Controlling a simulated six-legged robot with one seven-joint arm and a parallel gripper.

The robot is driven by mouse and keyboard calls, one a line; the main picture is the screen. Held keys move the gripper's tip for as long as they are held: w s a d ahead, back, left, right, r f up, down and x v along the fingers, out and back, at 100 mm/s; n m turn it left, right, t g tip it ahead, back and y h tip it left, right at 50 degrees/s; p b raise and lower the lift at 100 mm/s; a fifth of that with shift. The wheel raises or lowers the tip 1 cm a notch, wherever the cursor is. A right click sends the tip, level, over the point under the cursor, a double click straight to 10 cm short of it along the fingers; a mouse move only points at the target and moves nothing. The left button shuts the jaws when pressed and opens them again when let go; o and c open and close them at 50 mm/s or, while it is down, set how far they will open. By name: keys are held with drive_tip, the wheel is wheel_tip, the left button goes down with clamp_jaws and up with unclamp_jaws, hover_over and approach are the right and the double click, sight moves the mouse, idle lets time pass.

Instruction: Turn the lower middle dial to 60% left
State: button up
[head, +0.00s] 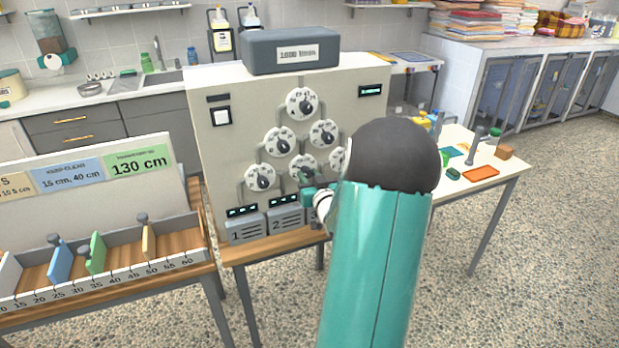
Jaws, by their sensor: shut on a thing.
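The lower middle dial (301,163) is a round white dial in the bottom row of a pyramid of dials on the upright beige panel (236,150). My gripper (306,177) reaches in from the right and is shut on this dial's knob. The gripper covers the lower part of the dial, so its pointer and exact setting cannot be read. The lower left dial (260,177) stands clear with a dark knob. The lower right dial (338,158) is mostly hidden behind my arm.
Above are two middle-row dials (279,141) and a top dial (302,102). Grey numbered boxes (245,229) with small displays sit below. A slotted rack (110,262) stands at left. A table (508,172) with small items is at right.

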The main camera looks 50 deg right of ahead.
drive_tip(key=m, duration=0.4)
drive_tip(key=shift+m, duration=1.9)
drive_tip(key=o, duration=1)
drive_tip(key=shift+c, duration=0.2)
drive_tip(key=shift+s, duration=0.1)
drive_tip(key=v, duration=1.3)
drive_tip(key=shift+s+a, duration=0.2)
drive_tip(key=shift+s, duration=0.1)
drive_tip(key=shift+r, duration=0.15)
